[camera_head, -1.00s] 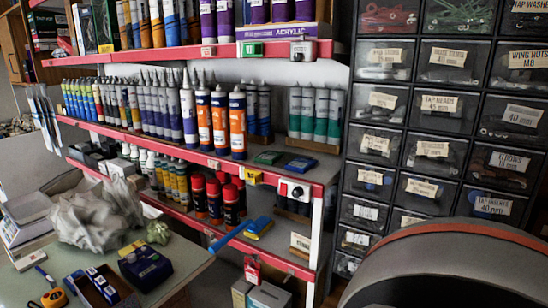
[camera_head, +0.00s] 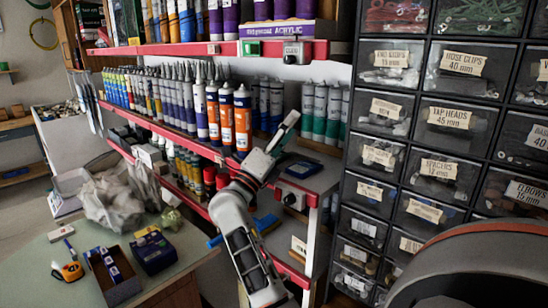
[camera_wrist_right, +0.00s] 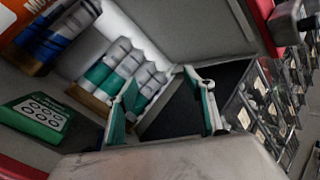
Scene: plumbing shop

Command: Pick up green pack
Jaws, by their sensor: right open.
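The green pack (camera_wrist_right: 38,118), a flat green box with pale round marks on its face, lies on a shelf at the left of the right wrist view. I cannot make it out in the head view, where my right arm covers that part of the shelf. My right gripper (camera_head: 285,132) is over the front of the middle shelf, near the orange tubes. In the right wrist view its two fingers (camera_wrist_right: 166,104) are spread, with nothing held between them. The pack is to the left of both fingers, apart from them. My left gripper is not in view.
Orange tubes (camera_head: 242,120) and green-banded tubes (camera_head: 319,112) stand close around the gripper. The red shelf edge (camera_head: 170,133) runs below. A drawer cabinet (camera_head: 440,120) stands at the right. A table (camera_head: 75,265) with boxes is at the lower left.

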